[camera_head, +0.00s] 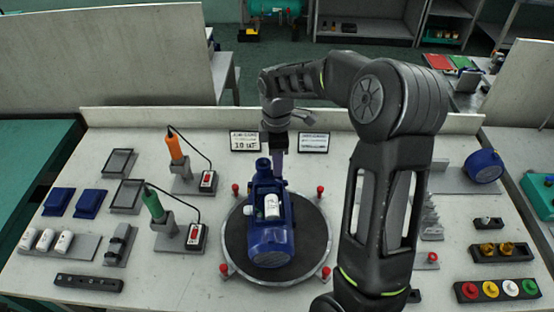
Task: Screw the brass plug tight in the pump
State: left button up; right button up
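The blue pump (270,236) stands on a round dark turntable (312,250) in the middle of the bench, with a white cylinder (271,207) on it. My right arm reaches in from the lower right and arches over the bench. My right gripper (278,150) points down just behind the pump's far end. Its fingers are small and dark, and I cannot tell whether they are open or shut or touch the pump. No brass plug can be made out in the pump. Brass-coloured parts (487,249) sit in a black holder at the right. My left gripper is not in view.
An orange-handled tool (174,146) and a green-handled tool (154,204) stand in holders left of the turntable. Red-topped posts (325,272) surround the turntable. Blue parts (90,203) and trays are at the left. A row of coloured caps (491,290) lies at the lower right.

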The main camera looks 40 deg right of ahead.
jog(key=n, duration=0.3)
jog(key=shift+n+p, duration=0.3)
jog(key=shift+n+p, duration=0.35)
jog(key=shift+n, duration=1.35)
jog(key=shift+a, duration=0.1)
jog(key=shift+f, duration=0.1)
grip_shut()
